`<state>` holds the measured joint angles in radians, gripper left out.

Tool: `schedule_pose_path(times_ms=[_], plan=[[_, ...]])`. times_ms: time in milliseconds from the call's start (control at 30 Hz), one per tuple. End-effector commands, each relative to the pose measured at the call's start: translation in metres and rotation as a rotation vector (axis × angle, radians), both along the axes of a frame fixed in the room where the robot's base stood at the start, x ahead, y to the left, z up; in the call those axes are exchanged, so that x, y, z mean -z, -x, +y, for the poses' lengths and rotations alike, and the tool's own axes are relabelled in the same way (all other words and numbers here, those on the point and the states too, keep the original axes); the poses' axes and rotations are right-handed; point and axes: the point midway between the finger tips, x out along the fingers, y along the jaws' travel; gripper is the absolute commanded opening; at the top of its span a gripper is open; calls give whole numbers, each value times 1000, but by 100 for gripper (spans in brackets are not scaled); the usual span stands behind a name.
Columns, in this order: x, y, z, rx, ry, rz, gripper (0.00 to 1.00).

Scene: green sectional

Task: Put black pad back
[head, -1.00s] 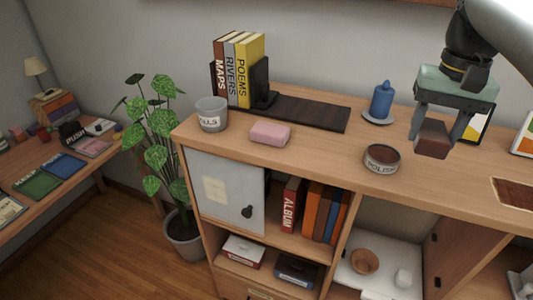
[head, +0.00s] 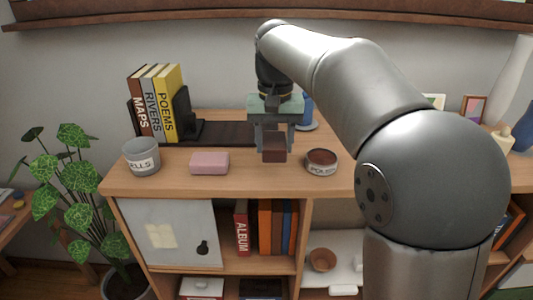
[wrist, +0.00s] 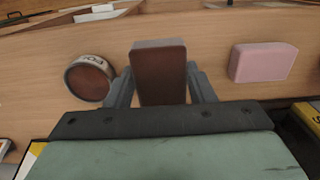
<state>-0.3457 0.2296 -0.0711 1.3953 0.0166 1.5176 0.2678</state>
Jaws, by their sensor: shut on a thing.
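My gripper (head: 274,145) is shut on a dark reddish-brown block with a grey edge (head: 274,153), the only pad-like thing in its jaws. In the wrist view the block (wrist: 160,75) sits between the two fingers, its brown face towards the camera. I cannot tell whether it is the black pad, as no face of it looks plainly black. It appears held above the wooden shelf top (head: 240,183), between a pink block (head: 209,163) and a round polish tin (head: 321,162) with a reddish-brown inside.
A grey labelled cup (head: 141,157) stands at the left end. Books (head: 155,105) between black bookends stand behind it, with a dark flat board (head: 225,133) beside them. A blue object (head: 306,112) is behind my gripper. My arm hides much of the right side.

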Motion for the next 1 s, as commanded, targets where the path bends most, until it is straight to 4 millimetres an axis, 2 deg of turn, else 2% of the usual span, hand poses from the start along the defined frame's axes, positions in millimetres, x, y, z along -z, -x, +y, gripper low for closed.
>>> schedule_pose_path(times_ms=[100,333,500,933,967,1000], plan=[[13,-8,8,-1,1,2,31],[30,-19,17,0,1,2,31],[54,-18,15,1,1,0,31],[63,-18,15,0,0,-1,31],[63,-18,15,0,0,-1,52],[62,-18,15,0,0,-1,63]])
